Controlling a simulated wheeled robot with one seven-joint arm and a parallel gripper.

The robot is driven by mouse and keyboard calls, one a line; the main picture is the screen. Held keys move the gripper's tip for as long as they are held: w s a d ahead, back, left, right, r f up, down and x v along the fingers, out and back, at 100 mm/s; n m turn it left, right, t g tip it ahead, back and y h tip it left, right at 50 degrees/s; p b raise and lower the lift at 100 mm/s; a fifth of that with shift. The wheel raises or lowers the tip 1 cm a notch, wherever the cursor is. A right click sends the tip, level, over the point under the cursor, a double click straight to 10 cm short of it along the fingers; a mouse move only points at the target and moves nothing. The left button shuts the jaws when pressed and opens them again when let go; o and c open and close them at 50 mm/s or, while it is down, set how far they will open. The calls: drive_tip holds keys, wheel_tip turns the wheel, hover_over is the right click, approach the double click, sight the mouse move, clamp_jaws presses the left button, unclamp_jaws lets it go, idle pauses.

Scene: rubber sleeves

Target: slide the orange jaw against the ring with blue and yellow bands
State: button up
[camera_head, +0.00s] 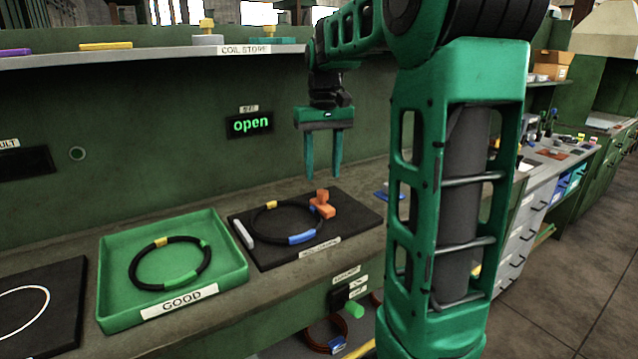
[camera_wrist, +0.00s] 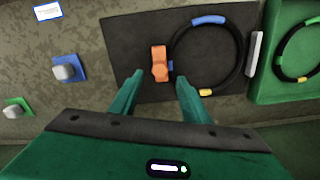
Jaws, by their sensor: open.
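The orange jaw (camera_head: 322,206) stands on a dark board (camera_head: 352,228) at the board's right side; it also shows in the wrist view (camera_wrist: 159,62). The black ring (camera_head: 256,226) with blue and yellow bands lies flat on the board, between the jaw and a pale grey bar (camera_head: 243,233). In the wrist view the ring (camera_wrist: 243,55) lies just right of the jaw, with a small blue band nearest it. I cannot tell whether they touch. My gripper (camera_head: 323,175) is open and empty above the board; in the wrist view its fingertips (camera_wrist: 160,78) straddle the jaw's near end.
A green tray (camera_head: 235,262) labelled GOOD, left of the board, holds a black ring with green and yellow bands. A dark board (camera_head: 70,325) with a white circle lies farther left. A shelf (camera_head: 150,58) runs above.

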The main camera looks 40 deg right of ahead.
sight(322, 191)
drive_tip(key=shift+r, duration=2.75)
drive_tip(key=s+a+f+m, duration=0.1)
drive_tip(key=s+a+f, duration=0.3)
drive_tip(key=s+f, duration=0.5)
drive_tip(key=s+a+f+m, duration=0.1)
drive_tip(key=s+a+f, duration=0.3)
drive_tip(key=s+f, duration=0.6)
drive_tip(key=s, duration=0.6)
drive_tip(key=shift+s+a, duration=0.1)
drive_tip(key=shift+w+f, duration=0.25)
drive_tip(key=shift+w, duration=0.35)
